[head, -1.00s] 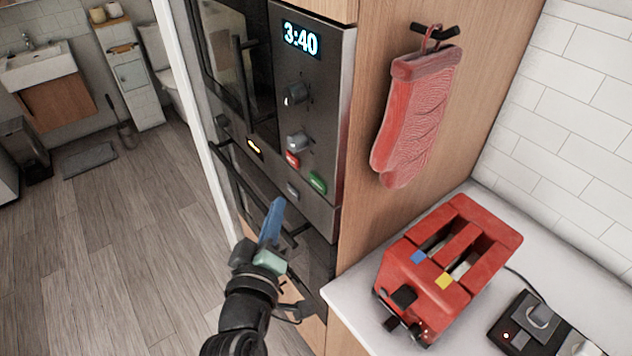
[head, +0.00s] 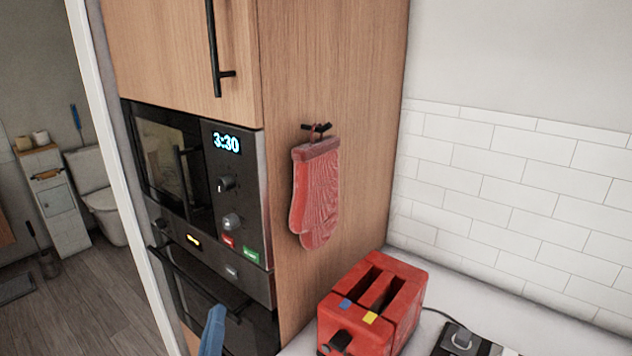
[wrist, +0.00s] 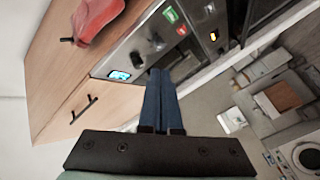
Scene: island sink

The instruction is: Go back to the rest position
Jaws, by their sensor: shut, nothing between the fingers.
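My gripper (head: 212,332) shows at the bottom of the head view as a blue finger tip, in front of the lower oven. In the wrist view my gripper (wrist: 160,75) has its two blue fingers side by side and touching, with nothing between them. It points toward the microwave (wrist: 150,45) and appears apart from it. In the head view the microwave (head: 238,185) has its door closed and its display reads 3:30. Most of my arm is out of the head view.
A red oven mitt (head: 316,195) hangs on the wooden cabinet side. A red toaster (head: 372,305) stands on the white counter (head: 425,275), right of my gripper. The lower oven (head: 190,295) is closed. Open floor (head: 100,300) lies to the left, toward a toilet (head: 97,195).

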